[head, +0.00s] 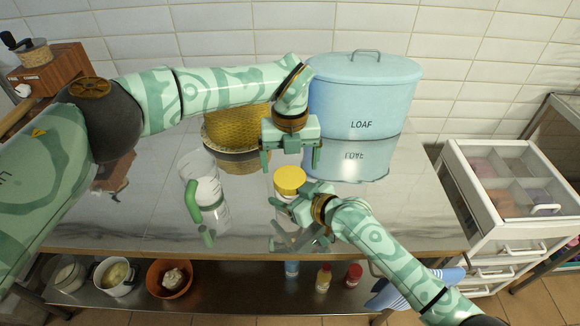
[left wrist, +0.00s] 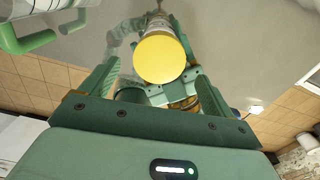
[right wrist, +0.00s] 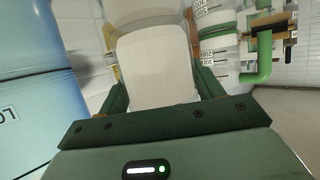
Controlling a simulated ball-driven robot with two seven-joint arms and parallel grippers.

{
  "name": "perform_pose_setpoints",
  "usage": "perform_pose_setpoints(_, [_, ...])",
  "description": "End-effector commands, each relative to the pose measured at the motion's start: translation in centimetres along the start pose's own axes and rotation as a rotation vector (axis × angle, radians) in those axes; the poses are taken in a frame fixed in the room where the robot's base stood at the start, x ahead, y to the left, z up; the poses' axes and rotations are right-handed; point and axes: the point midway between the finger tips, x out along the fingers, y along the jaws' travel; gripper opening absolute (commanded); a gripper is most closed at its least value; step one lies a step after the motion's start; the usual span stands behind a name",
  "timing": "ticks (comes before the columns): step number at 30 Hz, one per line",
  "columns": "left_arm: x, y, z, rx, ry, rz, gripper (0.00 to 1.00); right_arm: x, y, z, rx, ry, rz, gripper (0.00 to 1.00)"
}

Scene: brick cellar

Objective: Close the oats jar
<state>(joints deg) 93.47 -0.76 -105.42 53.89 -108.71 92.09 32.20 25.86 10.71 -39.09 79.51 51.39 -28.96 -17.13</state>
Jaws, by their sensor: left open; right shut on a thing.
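The oats jar (head: 287,199) is a pale, clear-walled jar standing upright near the front of the shiny counter. A yellow lid (head: 290,180) sits at its top; whether it is seated cannot be told. The lid also shows as a round disc in the left wrist view (left wrist: 160,58). My right gripper (head: 296,203) is shut on the jar's body, whose pale side fills the middle of the right wrist view (right wrist: 155,68). My left gripper (head: 290,160) is open, pointing down just above and behind the lid, apart from it.
A clear measuring jug (head: 207,190) with a green handle stands left of the jar. A yellow woven basket (head: 238,128) and a blue LOAF bin (head: 362,95) stand behind. A white drawer unit (head: 505,180) is at right. A lower shelf (head: 225,290) holds pots and bottles.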

Motion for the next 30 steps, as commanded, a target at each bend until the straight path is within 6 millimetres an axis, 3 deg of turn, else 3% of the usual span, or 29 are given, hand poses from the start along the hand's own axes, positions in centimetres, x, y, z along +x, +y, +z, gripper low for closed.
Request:
perform_pose_setpoints(8, [0.2, -0.2, -0.2, -0.004, 0.011, -0.016, 0.85, 0.0, 0.1, 0.0, 0.0, 0.0, 0.001, 0.03])
perform_pose_setpoints(12, [-1.5, -0.9, -0.1, -0.076, 0.014, -0.053, 0.85, 0.0, 0.1, 0.0, 0.0, 0.0, 0.001, 0.03])
perform_pose_setpoints(17, [-3.5, -0.3, 0.1, -0.244, -0.001, -0.021, 0.85, 0.0, 0.1, 0.0, 0.0, 0.0, 0.001, 0.03])
perform_pose_setpoints(30, [-3.0, 0.1, 0.0, -0.292, 0.001, 0.002, 0.85, 0.0, 0.1, 0.0, 0.0, 0.0, 0.001, 0.03])
